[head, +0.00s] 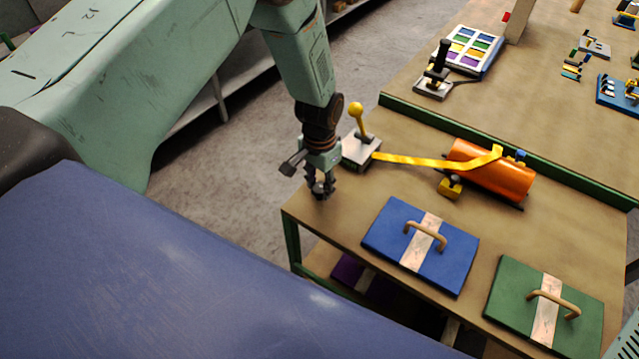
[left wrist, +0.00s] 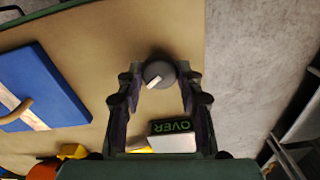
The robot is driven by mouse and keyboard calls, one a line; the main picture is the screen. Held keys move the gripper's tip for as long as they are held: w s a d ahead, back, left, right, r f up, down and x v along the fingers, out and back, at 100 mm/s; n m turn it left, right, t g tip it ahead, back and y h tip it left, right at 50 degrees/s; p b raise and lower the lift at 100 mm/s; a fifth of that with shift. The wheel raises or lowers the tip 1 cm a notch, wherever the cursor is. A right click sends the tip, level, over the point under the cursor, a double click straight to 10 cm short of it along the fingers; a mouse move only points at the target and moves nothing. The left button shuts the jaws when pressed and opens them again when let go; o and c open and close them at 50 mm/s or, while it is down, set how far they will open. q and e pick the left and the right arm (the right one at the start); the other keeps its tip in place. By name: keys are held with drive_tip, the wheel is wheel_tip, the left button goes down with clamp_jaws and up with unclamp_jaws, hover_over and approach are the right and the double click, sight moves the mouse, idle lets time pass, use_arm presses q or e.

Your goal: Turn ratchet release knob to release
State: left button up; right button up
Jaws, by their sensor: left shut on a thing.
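The release knob (left wrist: 157,72) is dark, round and has a pale pointer mark, seen between my fingers in the left wrist view. It stands near the table's left corner. My left gripper (left wrist: 160,82) is shut on it, one finger on each side. In the head view my left gripper (head: 322,190) points down at the table corner, and its fingers mostly hide the knob. A grey box (head: 358,151) with a yellow ball-topped lever (head: 357,112) stands beside the gripper. A yellow strap (head: 425,161) runs from it to an orange cylinder (head: 490,170). My right gripper is out of view.
A blue panel (head: 385,232) and a green panel (head: 580,311), each with a handle, lie along the table's near edge. A joystick box (head: 434,88) and a tray of coloured tiles (head: 488,63) stand beyond a green ledge (head: 400,104). The label "OVER" (left wrist: 170,126) shows close to the fingers.

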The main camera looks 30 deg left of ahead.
sight(319, 187)
use_arm(q)
drive_tip(key=m, duration=0.3)
drive_tip(key=shift+m, duration=0.3)
drive_tip(key=shift+m+b, duration=0.45)
drive_tip(key=shift+m, duration=1.25)
drive_tip(key=shift+w, duration=0.1)
drive_tip(key=o, duration=1.2)
drive_tip(key=shift+c, duration=0.2)
drive_tip(key=shift+r, duration=0.15)
wheel_tip(319, 187, up, 12)
drive_tip(key=shift+f, duration=0.2)
